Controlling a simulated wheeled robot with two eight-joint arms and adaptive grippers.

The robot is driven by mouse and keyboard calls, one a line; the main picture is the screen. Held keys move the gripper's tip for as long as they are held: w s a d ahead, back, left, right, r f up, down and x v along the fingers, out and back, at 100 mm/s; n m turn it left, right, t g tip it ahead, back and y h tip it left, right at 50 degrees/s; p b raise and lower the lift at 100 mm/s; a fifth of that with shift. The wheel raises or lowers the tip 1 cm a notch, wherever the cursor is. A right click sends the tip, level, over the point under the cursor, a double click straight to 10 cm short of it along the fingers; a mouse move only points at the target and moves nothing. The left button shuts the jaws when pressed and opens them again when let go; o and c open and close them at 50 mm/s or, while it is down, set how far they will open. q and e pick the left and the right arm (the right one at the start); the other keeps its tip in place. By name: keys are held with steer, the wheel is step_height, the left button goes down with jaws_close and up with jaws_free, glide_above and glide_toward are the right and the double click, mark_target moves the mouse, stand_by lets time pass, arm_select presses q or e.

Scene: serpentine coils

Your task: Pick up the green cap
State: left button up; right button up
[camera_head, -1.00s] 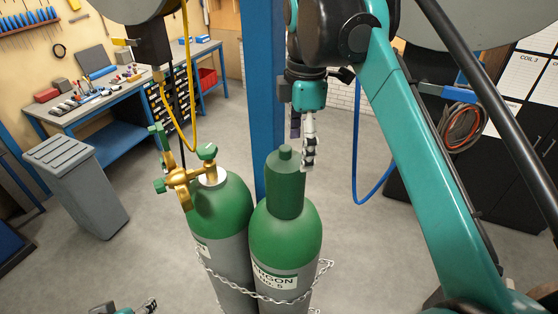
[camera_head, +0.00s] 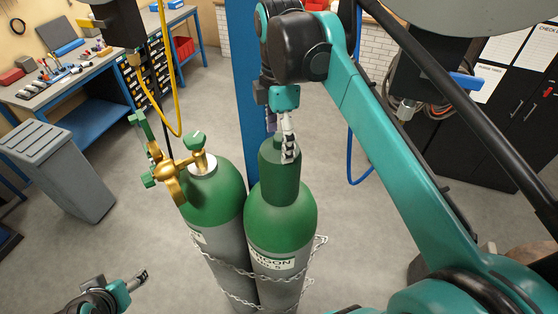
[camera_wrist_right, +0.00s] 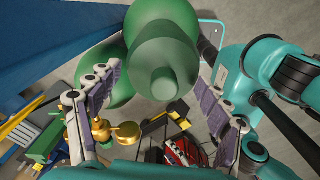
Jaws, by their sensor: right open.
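The green cap (camera_head: 279,175) is a dark green cylinder with a small knob, standing upright on the right-hand gas cylinder (camera_head: 281,222). My right gripper (camera_head: 281,140) is open at the cap's top, with one finger in front of it. In the right wrist view the cap (camera_wrist_right: 165,62) shows between the two spread fingers of my right gripper (camera_wrist_right: 156,82); I see gaps on both sides. Whether a finger touches the cap, I cannot tell. My left gripper (camera_head: 135,281) is low at the lower left, away from the cap; its opening is unclear.
A second green-topped cylinder (camera_head: 218,195) with a brass valve (camera_head: 167,178) stands close on the left. A chain (camera_head: 245,272) wraps both. A blue post (camera_head: 246,85) rises behind. A grey bin (camera_head: 60,170) and a workbench (camera_head: 85,85) stand left.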

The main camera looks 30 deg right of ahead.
steer(key=shift+s+r, duration=0.1)
steer(key=shift+s, duration=0.4)
steer(key=c, duration=0.5)
steer(key=shift+w, duration=0.3)
steer(key=c, duration=1)
steer(key=shift+s, duration=0.15)
jaws_close()
step_height(320, 180, up, 18)
steer(key=shift+w+d+f, duration=0.2)
steer(key=shift+w+d, duration=0.1)
steer(key=shift+w, duration=0.05)
